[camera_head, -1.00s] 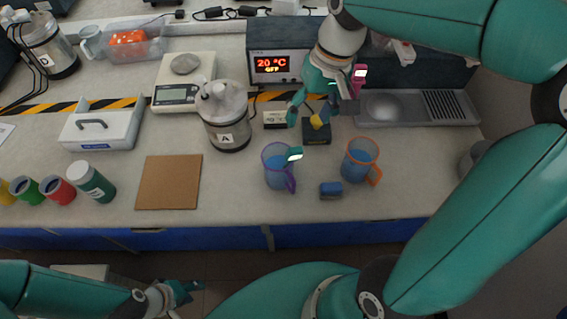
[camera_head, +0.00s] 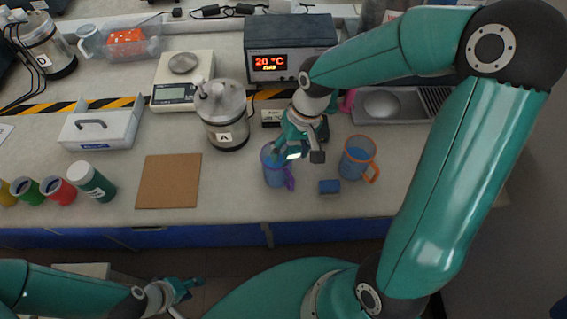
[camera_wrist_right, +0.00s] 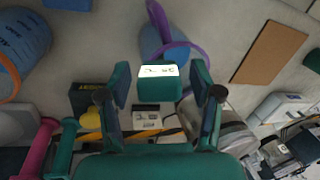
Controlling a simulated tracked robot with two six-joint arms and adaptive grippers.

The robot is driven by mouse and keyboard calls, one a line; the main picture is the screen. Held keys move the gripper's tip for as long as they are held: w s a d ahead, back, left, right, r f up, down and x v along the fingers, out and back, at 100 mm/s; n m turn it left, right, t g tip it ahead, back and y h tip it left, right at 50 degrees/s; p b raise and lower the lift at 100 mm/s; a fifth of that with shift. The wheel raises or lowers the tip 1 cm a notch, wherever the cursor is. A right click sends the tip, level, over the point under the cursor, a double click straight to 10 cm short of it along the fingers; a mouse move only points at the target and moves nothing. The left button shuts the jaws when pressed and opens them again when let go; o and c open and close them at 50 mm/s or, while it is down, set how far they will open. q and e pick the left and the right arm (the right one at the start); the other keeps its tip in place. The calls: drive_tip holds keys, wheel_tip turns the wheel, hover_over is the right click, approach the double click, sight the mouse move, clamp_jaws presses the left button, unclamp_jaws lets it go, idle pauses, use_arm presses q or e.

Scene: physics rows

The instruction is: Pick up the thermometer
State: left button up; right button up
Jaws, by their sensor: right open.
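The thermometer (camera_head: 293,155) has a teal head with a pale display and stands in a purple-handled mug (camera_head: 277,176) of blue liquid. In the right wrist view the thermometer head (camera_wrist_right: 160,82) sits between the two fingers of my right gripper (camera_wrist_right: 160,95). The fingers are open, with gaps on both sides of the head. In the head view my right gripper (camera_head: 289,149) is above the mug and partly hides the thermometer. My left gripper (camera_head: 184,290) is low at the front, away from the bench; its opening is too small to judge.
An orange-rimmed mug (camera_head: 358,160) and a small blue block (camera_head: 329,187) stand to the right of the purple mug. A steel vessel (camera_head: 224,118) stands to the left and behind. A brown board (camera_head: 168,182) lies on the left. A pink item (camera_head: 347,101) is partly hidden behind my right arm.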

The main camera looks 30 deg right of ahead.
drive_tip(key=shift+c, duration=0.3)
clamp_jaws()
